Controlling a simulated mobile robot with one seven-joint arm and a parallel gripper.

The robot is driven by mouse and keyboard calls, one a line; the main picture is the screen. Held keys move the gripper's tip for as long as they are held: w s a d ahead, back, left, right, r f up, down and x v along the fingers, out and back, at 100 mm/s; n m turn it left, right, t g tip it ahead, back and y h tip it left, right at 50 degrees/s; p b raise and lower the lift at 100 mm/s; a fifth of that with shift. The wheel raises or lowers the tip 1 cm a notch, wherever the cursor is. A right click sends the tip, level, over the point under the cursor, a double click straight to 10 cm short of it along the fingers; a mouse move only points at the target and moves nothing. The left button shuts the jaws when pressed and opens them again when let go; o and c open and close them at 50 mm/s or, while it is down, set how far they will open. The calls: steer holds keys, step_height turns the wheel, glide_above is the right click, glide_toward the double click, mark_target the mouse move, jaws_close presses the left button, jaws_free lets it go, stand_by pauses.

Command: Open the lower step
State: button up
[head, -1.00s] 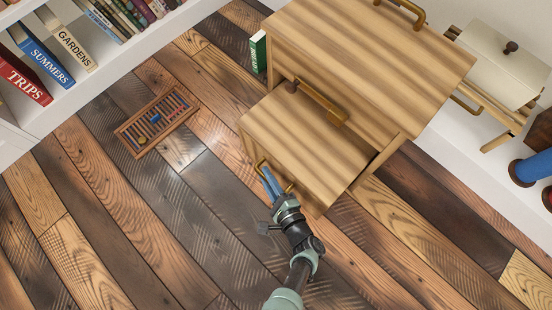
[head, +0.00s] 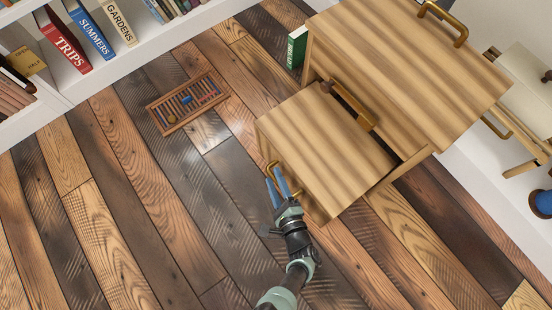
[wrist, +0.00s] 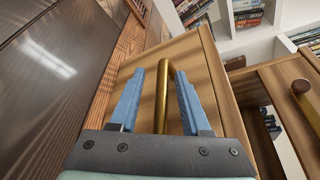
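The wooden step unit has a lower step (head: 325,150) that stands out in front of the taller part (head: 410,65). A brass handle (head: 269,170) is on the lower step's front face. My gripper (head: 276,181) is at this handle. In the wrist view, the brass bar (wrist: 163,95) runs between my two blue fingers (wrist: 156,95). The fingers are apart, with visible gaps to the bar, which lies nearer the right finger. Whether either finger touches the bar farther along cannot be told.
An abacus-like frame (head: 186,102) lies on the plank floor at left. A white bookshelf (head: 50,85) is at upper left. Floor in front is clear.

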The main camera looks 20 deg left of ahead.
steer(key=shift+s+d+r+p, duration=0.2)
steer(key=shift+s+d+p, duration=0.1)
steer(key=shift+s+d, duration=0.1)
steer(key=p+v, duration=0.3)
steer(key=v, duration=0.8)
steer(key=shift+s+d, duration=0.2)
steer(key=shift+s, duration=0.15)
